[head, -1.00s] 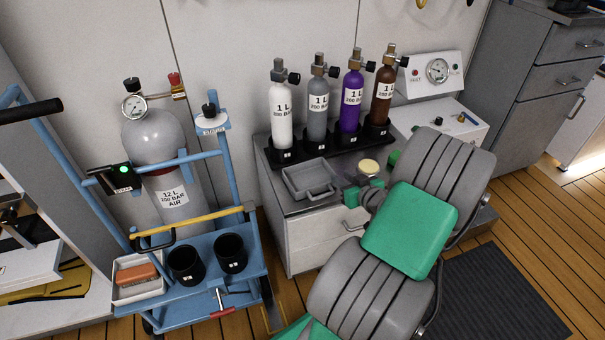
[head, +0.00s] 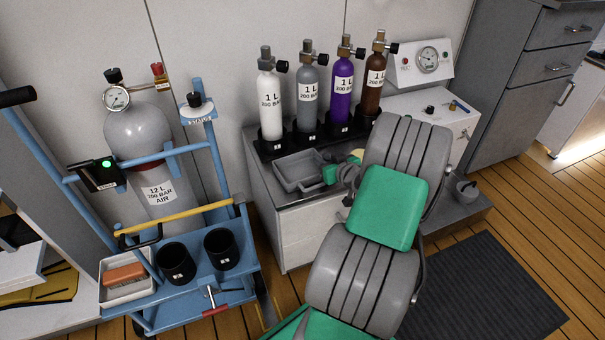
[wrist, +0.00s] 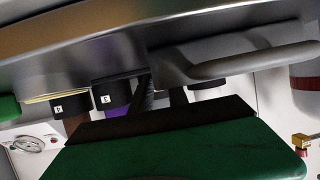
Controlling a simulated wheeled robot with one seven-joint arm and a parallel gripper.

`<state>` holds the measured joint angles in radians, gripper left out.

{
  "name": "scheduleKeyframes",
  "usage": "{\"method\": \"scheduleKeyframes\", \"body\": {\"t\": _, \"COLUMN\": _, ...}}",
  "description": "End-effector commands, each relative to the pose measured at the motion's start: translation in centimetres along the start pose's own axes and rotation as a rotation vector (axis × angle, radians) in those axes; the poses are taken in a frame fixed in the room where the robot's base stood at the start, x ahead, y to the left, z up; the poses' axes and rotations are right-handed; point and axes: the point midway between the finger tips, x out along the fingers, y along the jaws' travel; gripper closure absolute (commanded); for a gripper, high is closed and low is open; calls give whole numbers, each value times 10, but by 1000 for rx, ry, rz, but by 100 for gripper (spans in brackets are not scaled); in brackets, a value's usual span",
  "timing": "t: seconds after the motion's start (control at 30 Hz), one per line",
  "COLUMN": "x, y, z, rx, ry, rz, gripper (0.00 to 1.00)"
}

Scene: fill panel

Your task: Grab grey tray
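The grey tray (head: 296,172) is a shallow rectangular dish with a handle. It sits on the metal top of the white cabinet, in front of the small cylinders. In the wrist view, which looks upside down, the tray (wrist: 225,58) fills part of the upper right, its handle reaching right. My gripper (head: 343,173) is just right of the tray in the head view, partly hidden by my own arm. In the wrist view two dark fingers of my gripper (wrist: 163,90) stand apart close to the tray. I see nothing held between them; contact with the tray cannot be told.
Several small cylinders stand in a black rack (head: 310,140) behind the tray. A blue trolley (head: 232,268) with a large grey air cylinder (head: 140,135) stands left. A white gauge box (head: 424,62) is at the back right. The wooden floor is open at right around a dark mat (head: 490,290).

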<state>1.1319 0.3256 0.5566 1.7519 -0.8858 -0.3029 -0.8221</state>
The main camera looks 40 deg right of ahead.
Motion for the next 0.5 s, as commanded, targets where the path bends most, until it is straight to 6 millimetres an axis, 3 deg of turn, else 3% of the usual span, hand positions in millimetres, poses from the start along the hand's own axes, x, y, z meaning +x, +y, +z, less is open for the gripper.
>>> {"method": "scheduleKeyframes", "body": {"t": 0.23, "x": 0, "y": 0, "z": 0, "rx": 0, "ry": 0, "rz": 0, "gripper": 100}}
{"method": "scheduleKeyframes", "body": {"t": 0.5, "x": 0, "y": 0, "z": 0, "rx": 0, "ry": 0, "rz": 0, "gripper": 100}}
